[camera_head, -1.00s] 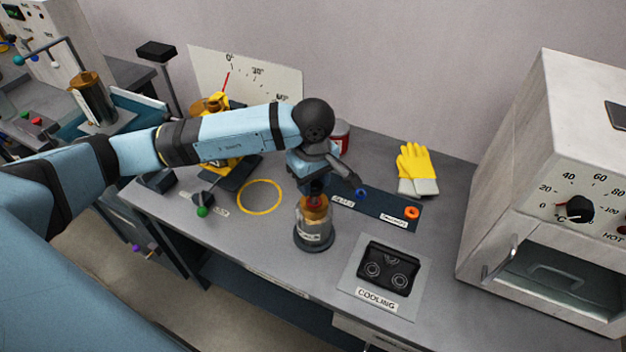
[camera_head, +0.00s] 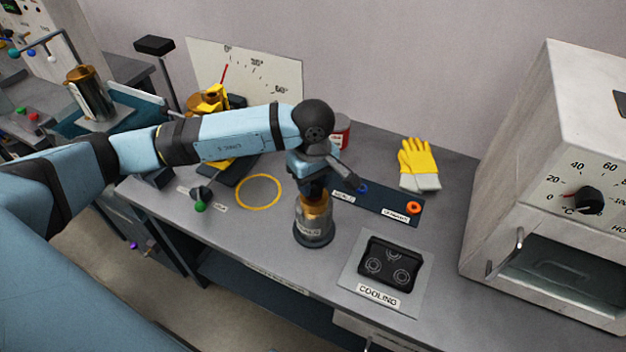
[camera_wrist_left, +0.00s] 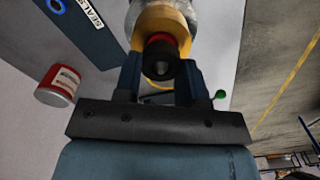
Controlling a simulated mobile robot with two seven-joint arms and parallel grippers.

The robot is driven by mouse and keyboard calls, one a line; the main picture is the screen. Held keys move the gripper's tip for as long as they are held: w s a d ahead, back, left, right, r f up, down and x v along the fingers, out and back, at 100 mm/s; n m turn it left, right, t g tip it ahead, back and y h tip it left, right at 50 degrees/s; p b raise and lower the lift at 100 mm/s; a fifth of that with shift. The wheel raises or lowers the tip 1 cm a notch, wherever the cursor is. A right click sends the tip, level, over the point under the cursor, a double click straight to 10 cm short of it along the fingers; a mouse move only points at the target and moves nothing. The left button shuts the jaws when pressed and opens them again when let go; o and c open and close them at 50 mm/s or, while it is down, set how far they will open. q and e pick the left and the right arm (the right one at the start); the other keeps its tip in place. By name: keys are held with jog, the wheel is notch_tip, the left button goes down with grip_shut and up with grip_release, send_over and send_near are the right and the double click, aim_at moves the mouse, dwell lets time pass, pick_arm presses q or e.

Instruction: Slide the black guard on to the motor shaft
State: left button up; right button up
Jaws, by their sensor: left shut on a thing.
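The motor (camera_head: 314,228), a silver body with a brass top on a dark round base, stands upright on the bench. My left gripper (camera_head: 314,192) is directly above its top. In the left wrist view the motor (camera_wrist_left: 165,14) is straight ahead, with a red ring (camera_wrist_left: 160,38) at the end of its brass part. My left gripper (camera_wrist_left: 160,76) is shut on the black guard (camera_wrist_left: 159,62), a small dark round piece in line with the red ring. The shaft is hidden, and I cannot tell how far the guard is over it. My right gripper is not in view.
A dark mat (camera_head: 375,206) with a blue ring (camera_head: 363,188) and an orange ring (camera_head: 414,208) lies behind and right of the motor. A COOLING plate (camera_head: 352,285) is at front right.

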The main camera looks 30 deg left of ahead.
pick_arm(q)
jog(key=shift+f, duration=0.15)
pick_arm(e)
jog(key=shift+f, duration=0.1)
pick_arm(q)
jog(key=o, duration=1)
notch_tip(320, 180, up, 14)
jog(key=shift+f, duration=0.1)
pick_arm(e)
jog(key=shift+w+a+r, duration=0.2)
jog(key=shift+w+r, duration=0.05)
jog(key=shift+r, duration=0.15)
